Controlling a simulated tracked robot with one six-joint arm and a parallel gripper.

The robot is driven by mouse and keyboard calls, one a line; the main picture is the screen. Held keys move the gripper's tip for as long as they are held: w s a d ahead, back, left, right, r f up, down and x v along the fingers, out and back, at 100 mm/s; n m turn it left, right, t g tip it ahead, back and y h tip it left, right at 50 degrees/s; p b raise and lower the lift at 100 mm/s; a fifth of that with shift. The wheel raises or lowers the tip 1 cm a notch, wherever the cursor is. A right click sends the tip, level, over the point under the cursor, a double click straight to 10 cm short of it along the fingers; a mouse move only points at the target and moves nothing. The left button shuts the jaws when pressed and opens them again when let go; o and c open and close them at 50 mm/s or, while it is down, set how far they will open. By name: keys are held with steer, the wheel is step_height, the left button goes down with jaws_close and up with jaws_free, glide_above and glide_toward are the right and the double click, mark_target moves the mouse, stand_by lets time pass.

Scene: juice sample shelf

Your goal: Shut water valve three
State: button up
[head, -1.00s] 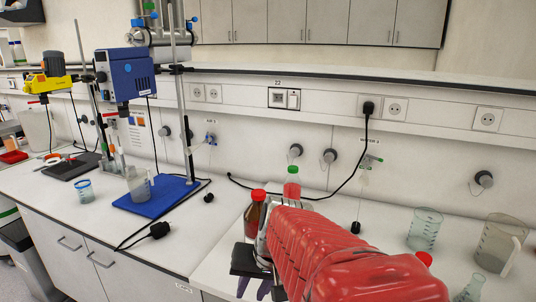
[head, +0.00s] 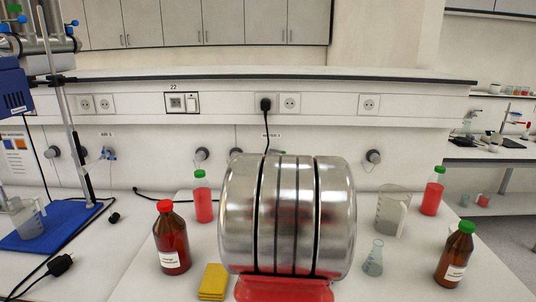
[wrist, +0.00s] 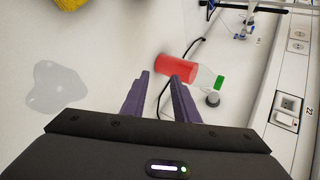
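A small label (head: 271,136) on the wall panel appears to read "WATER 3". My gripper is hidden behind my arm in the head view.
A red-capped brown bottle (head: 172,240), a yellow sponge (head: 213,282), a beaker (head: 391,213), a flask (head: 373,258) and another brown bottle (head: 455,255) stand around my arm. A puddle-like patch (wrist: 57,90) is on the bench. A black cable (head: 267,140) hangs from a socket.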

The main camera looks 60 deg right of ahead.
steer(key=s+d+r+m+t+h, duration=0.1)
steer(key=s+d+m+h, duration=0.15)
steer(key=d, duration=0.55)
steer(key=s+d+r+m+h, duration=0.2)
steer(key=d+m+h, duration=0.1)
steer(key=d, duration=0.5)
steer(key=m+h, duration=0.3)
steer(key=h, duration=0.2)
glide_toward(278, 151)
steer(key=s+a, duration=0.2)
steer(key=s, duration=0.2)
steer(key=shift+w+r+g+y, duration=0.1)
steer(key=shift+r+g+y, duration=0.2)
steer(key=shift+r, duration=0.1)
steer(key=shift+w, duration=0.1)
steer(key=shift+x, duration=6.8)
steer(key=shift+c, duration=0.2)
jaws_close()
steer(key=shift+f, duration=0.15)
